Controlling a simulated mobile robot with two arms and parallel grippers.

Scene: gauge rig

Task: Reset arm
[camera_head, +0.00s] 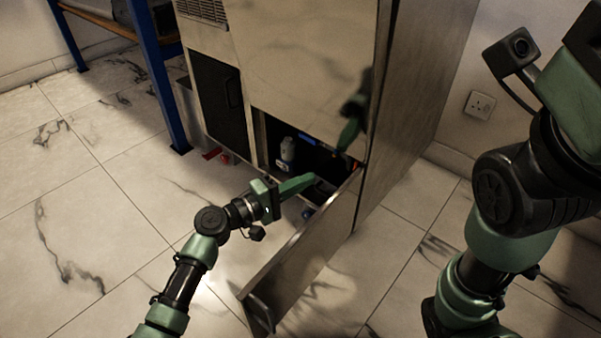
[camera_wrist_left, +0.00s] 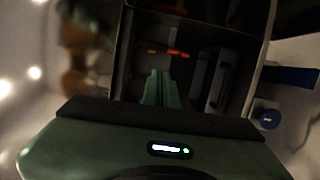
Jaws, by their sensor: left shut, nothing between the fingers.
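My left gripper (camera_head: 308,181) is green and shut, with nothing between its fingers. My right arm (camera_head: 510,190) is folded up at the right of the head view. Its gripper is outside the picture.
Inside the compartment stands a grey cylindrical part (camera_head: 287,149). The panel's handle (camera_head: 262,312) sticks out low in front. A blue-legged rack (camera_head: 155,70) stands at the back left. A wall socket (camera_head: 480,105) is at right. The tiled floor at left is clear.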

